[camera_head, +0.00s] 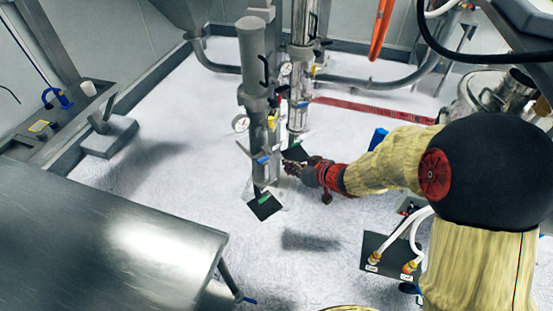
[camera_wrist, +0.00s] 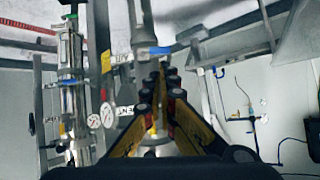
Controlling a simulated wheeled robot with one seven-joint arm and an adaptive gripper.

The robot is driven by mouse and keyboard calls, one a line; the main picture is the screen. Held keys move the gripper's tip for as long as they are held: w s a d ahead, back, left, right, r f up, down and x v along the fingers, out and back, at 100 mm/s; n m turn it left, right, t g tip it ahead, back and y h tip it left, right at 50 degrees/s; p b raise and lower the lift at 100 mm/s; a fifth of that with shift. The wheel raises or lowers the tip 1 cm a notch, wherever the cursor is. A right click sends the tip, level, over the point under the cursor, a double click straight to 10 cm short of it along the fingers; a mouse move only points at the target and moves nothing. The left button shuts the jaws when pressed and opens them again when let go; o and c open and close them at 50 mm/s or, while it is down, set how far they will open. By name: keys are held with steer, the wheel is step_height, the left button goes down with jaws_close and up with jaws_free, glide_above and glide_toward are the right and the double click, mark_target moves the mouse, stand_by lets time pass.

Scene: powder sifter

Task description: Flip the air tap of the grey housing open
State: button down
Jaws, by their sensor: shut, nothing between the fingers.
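The grey housing (camera_head: 252,45) stands upright left of my gripper in the head view, with a dial gauge (camera_head: 241,123) on its side. A small blue tap lever (camera_head: 262,160) sits low on it. My gripper (camera_head: 287,167) is close to the right of that lever, shut and empty. In the wrist view, my fingertips (camera_wrist: 164,66) point at a grey fitting with a blue lever (camera_wrist: 160,51), which lies roughly level just beyond the tips. Whether the fingers touch it I cannot tell. The fingers hide the lower part of the fitting.
A shiny steel housing (camera_head: 302,40) stands just behind the grey one; it shows at left in the wrist view (camera_wrist: 70,100). A steel table (camera_head: 100,235) fills the lower left. White hoses (camera_head: 405,235) rise from a dark plate at lower right.

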steer(key=b, duration=0.4)
glide_toward(262, 162)
steer(key=x, duration=0.6)
steer(key=shift+w+f+y+b, duration=0.2)
steer(key=shift+w+y+b, duration=0.15)
steer(key=shift+w, duration=0.1)
steer(key=shift+a, duration=0.15)
steer(key=shift+w+a+f+p, duration=0.1)
steer(key=shift+a+f+p, duration=0.2)
steer(key=shift+p, duration=0.75)
steer(key=shift+d+f, duration=0.1)
steer(key=shift+f, duration=0.15)
